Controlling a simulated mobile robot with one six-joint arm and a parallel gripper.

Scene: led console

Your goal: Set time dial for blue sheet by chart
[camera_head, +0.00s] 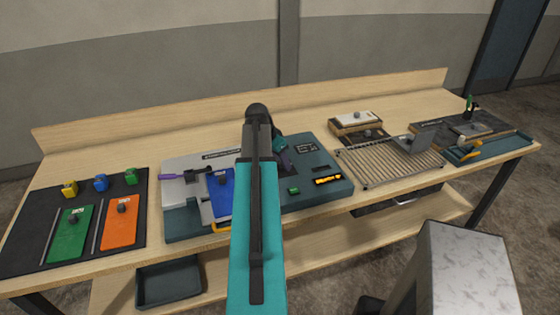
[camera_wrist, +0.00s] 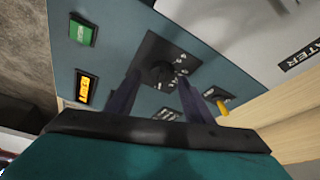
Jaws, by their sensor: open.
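The time dial is a small dark round knob (camera_wrist: 158,74) on a black square plate with pale marks, in the wrist view. My gripper (camera_wrist: 162,78) is open, its two dark purple fingers on either side of the knob; whether they touch it I cannot tell. The head view shows my gripper (camera_head: 288,166) low over the teal console (camera_head: 250,222), with the knob hidden. The blue sheet (camera_head: 219,192) lies on the console's left part, partly behind my arm.
The console has a green button (camera_head: 293,190), a lit orange display (camera_head: 328,180) and a purple-ended lever (camera_head: 168,177). A black mat (camera_head: 30,240) at left holds green (camera_head: 70,235) and orange (camera_head: 119,225) sheets. A slatted rack (camera_head: 385,165) stands right.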

